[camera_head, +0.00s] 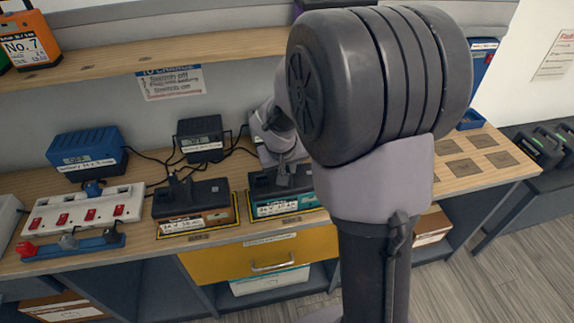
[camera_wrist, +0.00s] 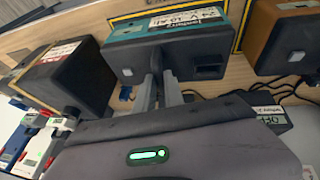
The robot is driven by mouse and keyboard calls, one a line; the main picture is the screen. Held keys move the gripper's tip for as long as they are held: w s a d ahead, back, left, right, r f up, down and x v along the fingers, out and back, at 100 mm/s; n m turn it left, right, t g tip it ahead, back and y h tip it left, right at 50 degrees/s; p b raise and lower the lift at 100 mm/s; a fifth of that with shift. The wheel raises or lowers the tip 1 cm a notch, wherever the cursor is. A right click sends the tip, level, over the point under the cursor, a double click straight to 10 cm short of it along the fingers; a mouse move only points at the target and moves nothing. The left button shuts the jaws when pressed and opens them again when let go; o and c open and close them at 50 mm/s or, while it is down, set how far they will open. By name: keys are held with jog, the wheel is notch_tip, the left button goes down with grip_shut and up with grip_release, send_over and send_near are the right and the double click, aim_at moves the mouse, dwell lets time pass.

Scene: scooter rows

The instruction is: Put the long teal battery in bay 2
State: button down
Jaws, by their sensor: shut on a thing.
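The teal battery (camera_head: 285,207) has a black top and a white label, and stands on the bench inside a yellow-and-black outlined bay. It also shows in the wrist view (camera_wrist: 125,40), with a socket on its near face. My gripper (camera_head: 284,178) is at the battery's rear top. In the wrist view its two fingers (camera_wrist: 161,92) are close together against the middle of the battery's near side, shut on it. What lies right between the fingertips is hard to make out. I cannot read the bay's number, and cannot tell whether the battery's full weight rests on the bench.
An orange-brown battery (camera_head: 195,207) stands left of the teal one. Blue (camera_head: 88,153) and black (camera_head: 201,138) chargers with cables are behind. A white power strip (camera_head: 85,209) lies left. A dark battery (camera_wrist: 68,75) stands beside the teal one in the wrist view. My arm hides the bench middle.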

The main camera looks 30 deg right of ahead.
jog(key=shift+w, duration=0.1)
jog(key=c, duration=1.8)
grip_release()
jog(key=o, duration=0.4)
jog(key=shift+c, duration=0.2)
jog(key=p+v, duration=0.5)
jog(key=v, duration=0.7)
jog(key=s+a+r+t+y, duration=0.1)
jog(key=s+a+r+y, duration=0.1)
jog(key=s+a+r, duration=0.2)
jog(key=s+a+r+m+t+y, duration=0.1)
jog(key=s+a+r+y, duration=0.2)
jog(key=s+a, duration=0.8)
jog(key=s, duration=0.4)
jog(key=shift+s+r+m, duration=0.25)
jog(key=shift+r+m, duration=0.05)
jog(key=shift+r, duration=0.1)
jog(key=shift+d, duration=0.1)
